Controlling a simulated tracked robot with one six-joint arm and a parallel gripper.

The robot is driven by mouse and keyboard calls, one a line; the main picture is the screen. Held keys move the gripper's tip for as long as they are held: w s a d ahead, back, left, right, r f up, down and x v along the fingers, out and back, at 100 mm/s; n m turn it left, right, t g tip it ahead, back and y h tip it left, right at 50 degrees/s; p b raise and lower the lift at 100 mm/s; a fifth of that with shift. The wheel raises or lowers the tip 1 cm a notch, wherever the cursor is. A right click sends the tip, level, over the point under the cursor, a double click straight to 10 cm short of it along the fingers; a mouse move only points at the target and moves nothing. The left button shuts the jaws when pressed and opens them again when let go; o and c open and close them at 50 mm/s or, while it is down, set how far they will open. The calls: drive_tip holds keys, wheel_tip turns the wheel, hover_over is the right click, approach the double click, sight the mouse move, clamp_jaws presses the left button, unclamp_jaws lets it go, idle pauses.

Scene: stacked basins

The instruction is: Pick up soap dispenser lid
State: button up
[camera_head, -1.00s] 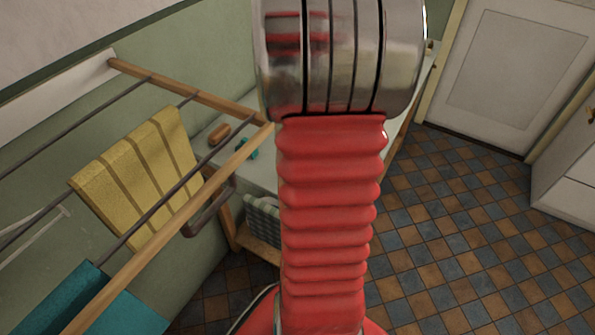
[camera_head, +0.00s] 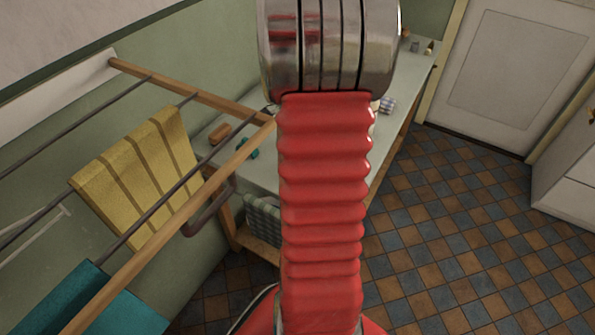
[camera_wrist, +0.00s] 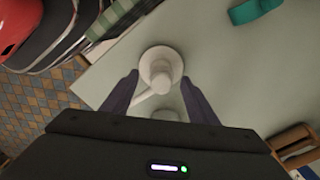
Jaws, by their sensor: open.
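A white soap dispenser lid (camera_wrist: 161,62), with a round disc, a central stem and a thin spout, shows in the wrist view on the pale table. My gripper (camera_wrist: 159,77) is open, with one dark finger on each side of the lid's lower part. I cannot tell whether either finger touches it. Another pale round shape (camera_wrist: 167,114) lies partly hidden between the fingers, nearer the palm. In the head view my own arm hides the gripper and the lid.
The table (camera_head: 285,172) stands along the green wall, with a brown brush-like item (camera_head: 219,133) and a teal item (camera_head: 247,149) on it. A wooden drying rack (camera_head: 190,88) with a yellow towel (camera_head: 135,175) juts out at left. The tiled floor at right is clear.

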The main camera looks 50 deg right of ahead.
drive_tip(key=shift+w+f, duration=0.1)
drive_tip(key=shift+f, duration=1.6)
drive_tip(key=shift+c, duration=0.6)
drive_tip(key=c, duration=1)
drive_tip(key=shift+r, duration=0.1)
wheel_tip(320, 180, up, 10)
drive_tip(key=shift+f, duration=0.2)
drive_tip(key=shift+r, duration=0.15)
drive_tip(key=shift+c, duration=0.3)
